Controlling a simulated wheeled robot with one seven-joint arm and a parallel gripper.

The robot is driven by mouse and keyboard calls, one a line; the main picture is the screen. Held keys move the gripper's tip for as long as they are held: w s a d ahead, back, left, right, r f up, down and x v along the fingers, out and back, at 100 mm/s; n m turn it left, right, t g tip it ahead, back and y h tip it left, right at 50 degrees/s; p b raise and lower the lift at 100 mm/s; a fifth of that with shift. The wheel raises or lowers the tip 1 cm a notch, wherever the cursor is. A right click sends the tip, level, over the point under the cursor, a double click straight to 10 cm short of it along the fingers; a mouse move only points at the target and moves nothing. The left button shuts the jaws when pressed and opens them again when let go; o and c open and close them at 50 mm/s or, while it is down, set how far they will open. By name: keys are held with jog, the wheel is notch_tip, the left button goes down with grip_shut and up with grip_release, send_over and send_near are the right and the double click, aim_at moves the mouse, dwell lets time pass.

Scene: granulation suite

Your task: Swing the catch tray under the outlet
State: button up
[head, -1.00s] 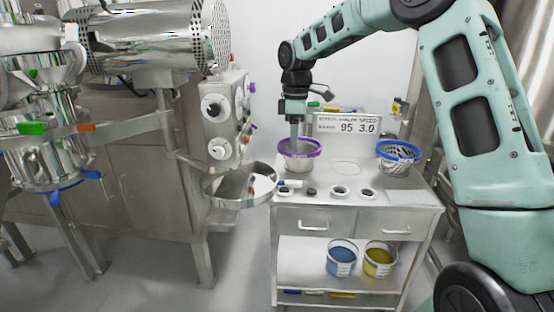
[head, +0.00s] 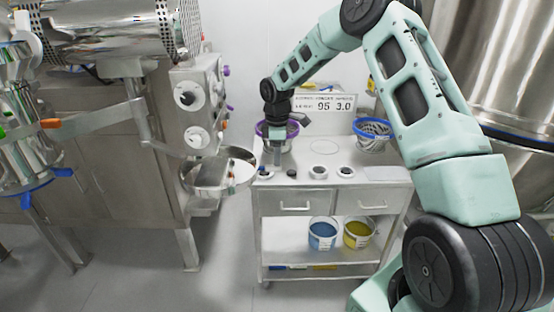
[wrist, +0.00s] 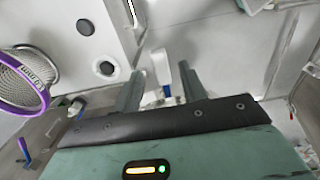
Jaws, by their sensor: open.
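The catch tray (head: 196,188) is a round, shallow, shiny steel dish in the head view. It hangs on the right side of the steel machine, below its dial panel, with its right rim close to the cart's left edge. I cannot tell which part is the outlet. My gripper (head: 277,160) points down over the cart's front left, right of the tray and apart from it. In the wrist view my gripper (wrist: 160,78) is open, with a white and blue item (wrist: 166,78) showing beyond and between the fingers. I cannot make out the tray there.
The cart (head: 385,176) carries a purple-rimmed sieve (head: 263,130), a blue-rimmed basket (head: 372,136), small round pieces and a display sign (head: 325,106). Blue (head: 322,235) and yellow (head: 357,233) tubs stand on its lower shelf. The machine's dial panel (head: 198,110) rises behind the tray. Floor shows between machine and cart.

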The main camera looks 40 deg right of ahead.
jog(key=shift+f+p, duration=0.3)
jog(key=shift+f, duration=1.45)
grip_shut()
jog(key=s+a+m+b, duration=0.2)
jog(key=s+a, duration=0.1)
jog(key=a, duration=0.6)
jog(key=s+a+m+b, duration=0.2)
jog(key=s+a, duration=0.1)
jog(key=a, duration=0.5)
jog(key=s+a+m+b, duration=0.15)
jog(key=s+a, duration=0.25)
jog(key=a, duration=0.5)
jog(key=w+a+m, duration=0.2)
jog(key=a, duration=1)
jog(key=w+a+m, duration=0.1)
jog(key=a+m, duration=0.2)
jog(key=a, duration=1)
jog(key=shift+w, duration=0.35)
jog(key=shift+r, duration=0.15)
